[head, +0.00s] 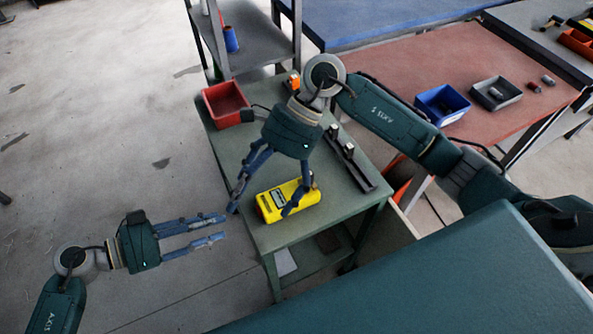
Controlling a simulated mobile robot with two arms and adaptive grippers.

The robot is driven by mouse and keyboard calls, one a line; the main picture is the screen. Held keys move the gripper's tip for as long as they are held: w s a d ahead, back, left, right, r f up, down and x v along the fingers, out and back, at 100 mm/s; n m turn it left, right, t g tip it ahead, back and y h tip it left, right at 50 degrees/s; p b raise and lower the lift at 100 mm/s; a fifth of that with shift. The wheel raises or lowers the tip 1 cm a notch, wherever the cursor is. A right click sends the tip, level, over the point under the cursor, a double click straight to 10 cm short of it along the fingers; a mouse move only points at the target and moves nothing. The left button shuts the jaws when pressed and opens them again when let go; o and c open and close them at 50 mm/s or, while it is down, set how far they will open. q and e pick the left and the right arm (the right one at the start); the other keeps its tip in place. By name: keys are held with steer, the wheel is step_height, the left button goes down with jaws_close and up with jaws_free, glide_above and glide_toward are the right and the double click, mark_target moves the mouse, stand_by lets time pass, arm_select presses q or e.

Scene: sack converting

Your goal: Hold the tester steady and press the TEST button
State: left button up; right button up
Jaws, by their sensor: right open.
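The yellow tester (309,196) lies on the green table (262,238) near its front left corner. It has dark markings on its top; I cannot make out the TEST button. My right gripper (261,209) comes down from above and is open. One finger is over the tester, hiding part of its top, and the other is off its left end, near the table's left edge. I cannot tell whether either touches it. My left gripper (222,227) is open and empty, left of the table and apart from the tester, its fingers pointing right.
A red bin (225,104) stands at the table's back left corner. A dark rail (352,167) with small parts lies along the right side. A grey shelf (257,50) stands behind. A reddish bench (475,70) at the right holds blue (441,104) and grey (497,93) bins.

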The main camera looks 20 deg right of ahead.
mark_target(288, 197)
steer(key=d+h, duration=0.1)
steer(key=d, duration=0.1)
steer(key=w+d+f+t+h, duration=0.1)
steer(key=d+h, duration=0.1)
steer(key=d+f+h, duration=0.1)
steer(key=d+h, duration=0.1)
steer(key=shift+w+f+n, duration=0.2)
steer(key=shift+n, duration=0.1)
steer(key=d+h, duration=0.1)
steer(key=w+d+t+h, duration=0.1)
steer(key=d, duration=0.2)
steer(key=shift+w+d+t+h, duration=0.2)
steer(key=shift+w+t+h, duration=0.1)
steer(key=shift+h, duration=0.1)
step_height(288, 197, down, 11)
steer(key=shift+r, duration=0.15)
steer(key=c, duration=1.3)
arm_select(q)
steer(key=shift+c, duration=0.8)
arm_select(e)
steer(key=shift+c, duration=0.9)
arm_select(q)
jaws_close()
arm_select(e)
steer(key=shift+c, duration=0.2)
arm_select(q)
steer(key=shift+d, duration=0.1)
